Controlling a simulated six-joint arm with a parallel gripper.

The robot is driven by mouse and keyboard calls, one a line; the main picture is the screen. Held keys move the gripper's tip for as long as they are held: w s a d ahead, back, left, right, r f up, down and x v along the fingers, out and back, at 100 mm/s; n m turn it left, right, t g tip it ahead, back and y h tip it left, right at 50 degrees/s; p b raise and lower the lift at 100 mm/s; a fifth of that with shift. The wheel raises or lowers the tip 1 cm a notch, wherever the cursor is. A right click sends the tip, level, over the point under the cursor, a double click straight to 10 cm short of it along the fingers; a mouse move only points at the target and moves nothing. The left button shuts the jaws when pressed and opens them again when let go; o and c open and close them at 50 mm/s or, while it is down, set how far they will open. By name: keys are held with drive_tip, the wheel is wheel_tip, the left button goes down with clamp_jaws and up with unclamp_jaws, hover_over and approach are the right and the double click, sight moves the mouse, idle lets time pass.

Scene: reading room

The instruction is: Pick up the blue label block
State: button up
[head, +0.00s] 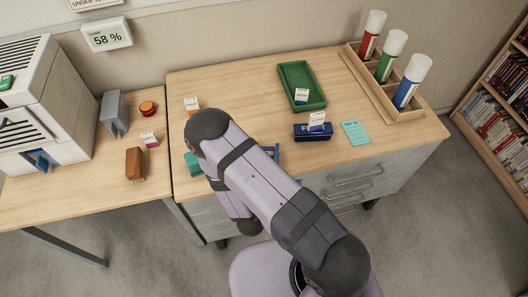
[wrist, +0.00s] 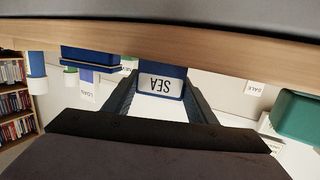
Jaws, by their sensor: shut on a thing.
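The blue block (wrist: 163,84) with a white label reading SEA sits between the two dark fingers of my gripper (wrist: 160,74) in the wrist view, where the picture is upside down. The fingers are closed on its sides. In the head view my arm covers most of the gripper and the block; only a small blue part shows beside the arm. I cannot tell whether the block is touching the table.
On the table (head: 225,85) stand a dark blue holder (head: 313,132) with a white card, a green tray (head: 312,78), a mint card (head: 355,133), a teal block (head: 193,164) and a wooden rack (head: 362,72) of colored tubes. The back middle is clear.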

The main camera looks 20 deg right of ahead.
sight(264, 148)
drive_tip(key=shift+r, duration=0.1)
drive_tip(key=shift+r, duration=4.9)
